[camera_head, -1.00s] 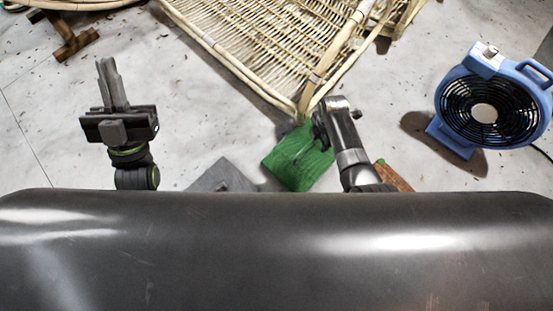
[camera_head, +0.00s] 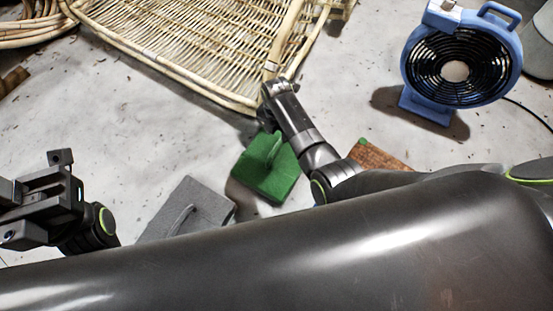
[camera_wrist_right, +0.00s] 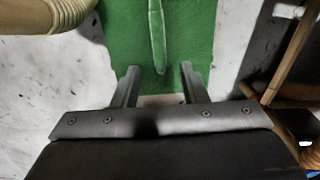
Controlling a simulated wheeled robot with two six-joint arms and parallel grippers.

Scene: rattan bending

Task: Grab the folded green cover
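The folded green cover (camera_head: 262,181) lies on the floor in the middle of the head view, with a raised ridge along its top. In the right wrist view the green cover (camera_wrist_right: 121,38) fills the upper middle, and its ridge points down between the fingers. My right gripper (camera_wrist_right: 159,68) is open, with nothing seen between its fingertips and the ridge just ahead of them. In the head view my right gripper (camera_head: 268,112) is beside the cover's upper edge. My left gripper (camera_head: 28,200) is at the left edge, away from the cover; its finger opening is unclear.
A grey folded piece (camera_head: 205,205) with a similar ridge lies left of the green cover. A brown piece (camera_head: 382,155) lies to the right, partly behind my arm. A woven rattan frame (camera_head: 190,45) is just beyond. A blue fan (camera_head: 410,105) stands at right.

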